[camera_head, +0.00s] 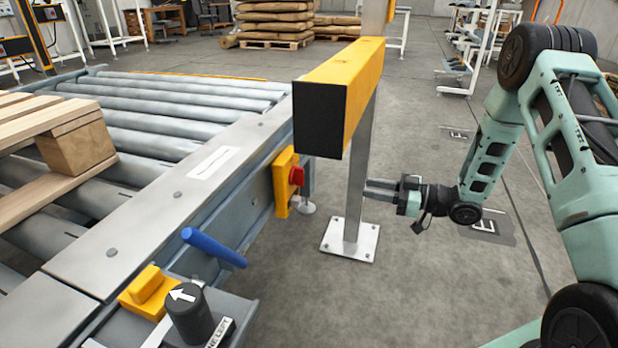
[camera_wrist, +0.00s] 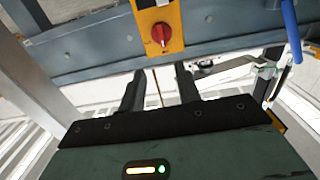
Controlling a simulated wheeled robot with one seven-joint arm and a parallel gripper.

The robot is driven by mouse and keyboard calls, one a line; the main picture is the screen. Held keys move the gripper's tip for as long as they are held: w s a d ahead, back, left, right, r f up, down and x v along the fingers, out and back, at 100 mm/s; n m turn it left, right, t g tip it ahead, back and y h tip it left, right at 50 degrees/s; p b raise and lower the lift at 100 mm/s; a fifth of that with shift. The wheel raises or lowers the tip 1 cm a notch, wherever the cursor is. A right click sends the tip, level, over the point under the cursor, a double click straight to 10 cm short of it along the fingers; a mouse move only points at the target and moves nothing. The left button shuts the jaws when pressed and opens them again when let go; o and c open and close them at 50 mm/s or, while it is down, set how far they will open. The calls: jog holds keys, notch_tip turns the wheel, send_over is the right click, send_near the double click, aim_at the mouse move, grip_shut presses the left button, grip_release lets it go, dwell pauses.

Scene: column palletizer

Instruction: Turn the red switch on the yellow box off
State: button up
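The yellow box (camera_head: 283,184) is mounted on the side of the conveyor frame, with the red switch (camera_head: 297,176) on its face. In the wrist view the yellow box (camera_wrist: 147,20) is at the top centre, and the red switch (camera_wrist: 161,34) is a rotary knob whose grip looks roughly upright. My gripper (camera_head: 368,188) is to the right of the switch, pointing left at about its height, beside the grey post. In the wrist view my gripper (camera_wrist: 160,78) has its two dark fingers spread, empty, with the switch beyond and between them. The fingers do not touch the switch.
A grey post (camera_head: 354,200) with a yellow beam (camera_head: 345,88) stands close to my gripper. A blue handle (camera_head: 214,248) sticks out of the conveyor frame (camera_head: 150,215) nearer the camera, beside a black knob (camera_head: 188,312). Open floor lies to the right.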

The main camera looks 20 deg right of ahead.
aim_at(298, 176)
jog(key=b+x, duration=0.6)
jog(key=x, duration=1.1)
jog(key=shift+a+r+b, duration=0.15)
jog(key=shift+a+b, duration=0.15)
jog(key=shift+s, duration=0.15)
grip_shut()
